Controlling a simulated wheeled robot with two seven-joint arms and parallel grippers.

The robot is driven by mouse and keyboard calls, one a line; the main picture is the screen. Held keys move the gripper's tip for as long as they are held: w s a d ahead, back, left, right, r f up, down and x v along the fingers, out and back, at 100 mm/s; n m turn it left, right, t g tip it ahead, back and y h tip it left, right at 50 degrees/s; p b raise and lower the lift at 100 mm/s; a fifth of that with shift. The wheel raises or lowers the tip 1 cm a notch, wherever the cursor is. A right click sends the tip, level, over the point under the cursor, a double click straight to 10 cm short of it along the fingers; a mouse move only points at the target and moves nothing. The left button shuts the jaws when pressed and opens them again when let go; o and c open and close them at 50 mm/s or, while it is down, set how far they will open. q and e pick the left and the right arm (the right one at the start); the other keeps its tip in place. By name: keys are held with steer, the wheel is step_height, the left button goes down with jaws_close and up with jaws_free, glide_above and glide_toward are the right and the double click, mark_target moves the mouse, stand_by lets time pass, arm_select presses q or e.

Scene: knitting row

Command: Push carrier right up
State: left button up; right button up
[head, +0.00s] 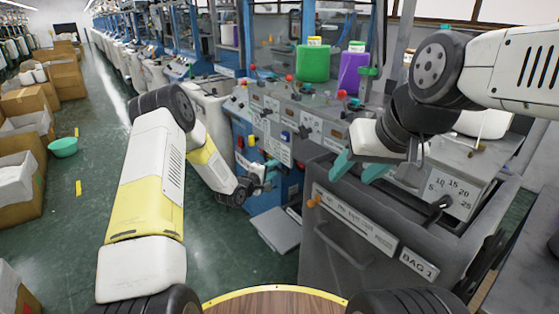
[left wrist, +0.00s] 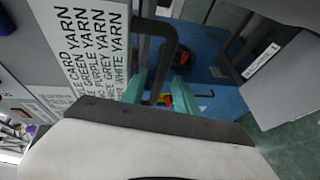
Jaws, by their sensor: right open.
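My left gripper (head: 268,179) is low at the front of the blue machine section, left of the grey cabinet. In the left wrist view its teal fingers (left wrist: 162,92) stand apart, with a dark bent bar (left wrist: 168,50) between or in front of them; contact cannot be told. My right gripper (head: 360,168) is open above the grey cabinet marked BAG 1 (head: 350,240), its teal fingers apart near the cabinet's open top. I cannot single out the carrier. A black knob (head: 441,204) sits beside a number scale (head: 452,193) on the right.
A green bottle (head: 313,63) and a purple bottle (head: 353,73) stand on the machine top behind. A yarn list panel (left wrist: 92,45) is close to the left wrist.

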arm_select(q)
steer(key=shift+x, duration=2.75)
jaws_close()
steer(key=shift+f, duration=0.1)
